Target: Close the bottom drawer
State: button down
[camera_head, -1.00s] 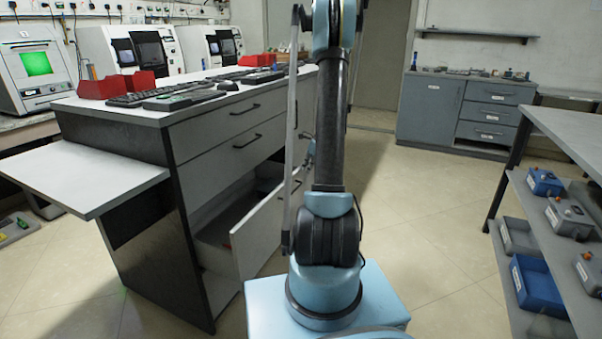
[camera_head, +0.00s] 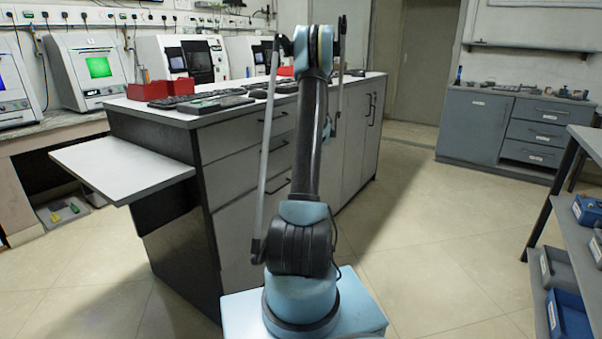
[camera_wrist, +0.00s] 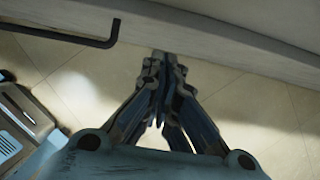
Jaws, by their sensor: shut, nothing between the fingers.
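The pale-fronted cabinet (camera_head: 150,215) stands left of my arm in the head view. Its bottom drawer (camera_head: 240,245) has its front looking flush with the cabinet, with no open interior showing; my arm hides its right part. My gripper (camera_wrist: 163,68) is shut and empty in the wrist view. Its fingertips are at the lower edge of a pale panel (camera_wrist: 240,45), but whether they touch it is unclear. A dark bar handle (camera_wrist: 75,38) is left of the fingertips. The gripper is hidden behind my arm in the head view.
A pull-out shelf (camera_head: 120,165) juts from the cabinet's left side. Red bins (camera_head: 170,88) and keyboards (camera_head: 205,104) lie on its top. A grey shelf rack (camera_head: 575,235) with blue boxes stands at right. The floor (camera_head: 440,235) between is clear.

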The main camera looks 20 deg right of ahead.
dwell(0.4)
jog(key=s+d+r, duration=0.4)
jog(key=s+r, duration=0.2)
jog(key=r, duration=0.3)
jog(key=shift+d+r, duration=0.15)
jog(key=shift+d, duration=0.05)
jog(key=s+a+r+n+g+h, duration=0.1)
jog(key=s+a+r+n, duration=0.5)
jog(key=s+a, duration=0.4)
jog(key=s+a+r+n, duration=0.4)
jog(key=s+a+n, duration=0.3)
jog(key=s+a, duration=0.35)
jog(key=s+a+f+n, duration=0.3)
jog(key=s+n, duration=0.2)
jog(key=s, duration=0.3)
jog(key=s+a+f+n+h, duration=0.1)
jog(key=s+a+f+n, duration=0.2)
jog(key=s, duration=0.6)
jog(key=s+a+f+n, duration=0.3)
jog(key=s+f+n, duration=0.1)
jog(key=s+n, duration=0.3)
jog(key=shift+s+f+n+h, duration=0.3)
jog(key=shift+s+n, duration=0.1)
jog(key=shift+s, duration=0.65)
